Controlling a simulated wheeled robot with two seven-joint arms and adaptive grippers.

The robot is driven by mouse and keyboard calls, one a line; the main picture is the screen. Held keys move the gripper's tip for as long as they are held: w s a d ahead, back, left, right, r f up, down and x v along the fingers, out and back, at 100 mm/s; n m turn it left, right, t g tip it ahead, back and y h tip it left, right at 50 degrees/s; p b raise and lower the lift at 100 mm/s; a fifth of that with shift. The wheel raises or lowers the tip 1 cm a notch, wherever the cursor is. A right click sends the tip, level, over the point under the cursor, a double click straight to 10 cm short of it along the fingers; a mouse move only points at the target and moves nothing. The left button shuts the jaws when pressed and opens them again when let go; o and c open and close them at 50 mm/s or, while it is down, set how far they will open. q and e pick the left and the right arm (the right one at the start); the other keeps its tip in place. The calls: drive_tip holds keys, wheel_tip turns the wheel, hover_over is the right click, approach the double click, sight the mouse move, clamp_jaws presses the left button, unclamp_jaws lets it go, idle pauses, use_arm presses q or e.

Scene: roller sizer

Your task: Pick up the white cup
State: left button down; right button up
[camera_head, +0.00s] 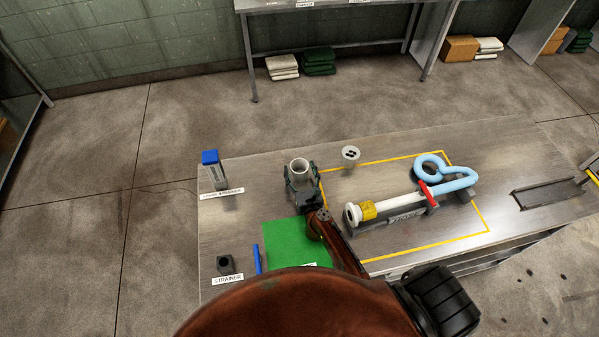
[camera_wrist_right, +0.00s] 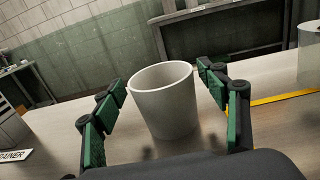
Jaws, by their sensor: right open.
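The white cup (camera_head: 299,166) stands upright on the metal table, at the far ends of my right gripper's fingers. In the right wrist view the cup (camera_wrist_right: 165,100) is in the middle, between the two green-padded fingers. My right gripper (camera_head: 301,180) is open around the cup, and in the wrist view (camera_wrist_right: 165,107) a gap shows between each finger and the cup wall. The lower front of the cup is hidden by the gripper in the head view. My left gripper is not in view.
A green mat (camera_head: 285,243) and a blue pen-like stick (camera_head: 257,259) lie nearer. A blue-topped block (camera_head: 211,168) stands left. A white drain-like piece (camera_head: 350,155) stands right of the cup, near a white pipe (camera_head: 389,207) with a light-blue looped tube (camera_head: 455,180).

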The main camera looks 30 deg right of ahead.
drive_tip(key=shift+w+d, duration=0.2)
drive_tip(key=shift+w, duration=0.4)
drive_tip(key=shift+c, duration=0.4)
drive_tip(key=c, duration=1.1)
